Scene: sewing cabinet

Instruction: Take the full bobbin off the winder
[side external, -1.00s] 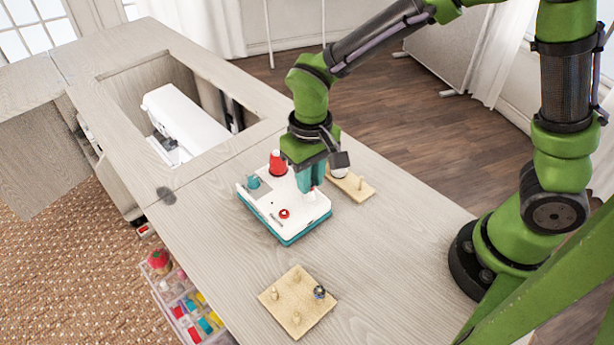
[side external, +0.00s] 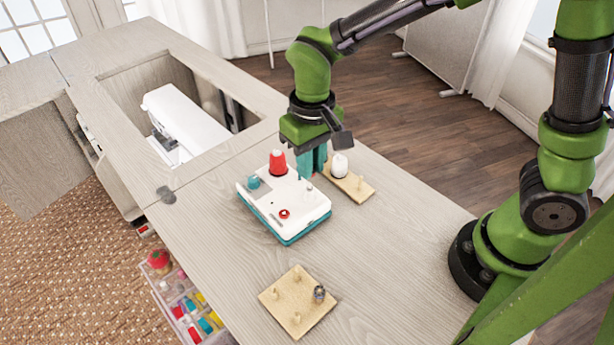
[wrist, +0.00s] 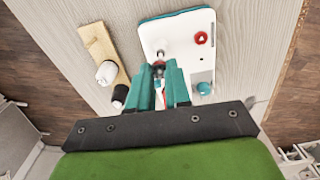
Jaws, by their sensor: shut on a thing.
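The bobbin winder (side external: 275,226) is a white box with a teal base on the table; it also shows in the wrist view (wrist: 157,28). It carries a red button (side external: 284,213), a teal knob (side external: 253,182), a red thread spool (side external: 278,164) and a small bare spindle (side external: 309,188). My gripper (side external: 312,170) is over the winder's far right edge in the side view. Its teal fingers (wrist: 160,68) are shut on the bobbin (wrist: 158,66), a small dark and reddish piece at the fingertips, mostly hidden. In the side view I cannot make the bobbin out.
A wooden board (side external: 357,186) with a white spool (side external: 340,165) stands behind the winder; a dark spool (wrist: 119,97) shows there too. A front peg board (side external: 290,314) has bare pegs and one metallic bobbin (side external: 319,294). The table between winder and front board is clear.

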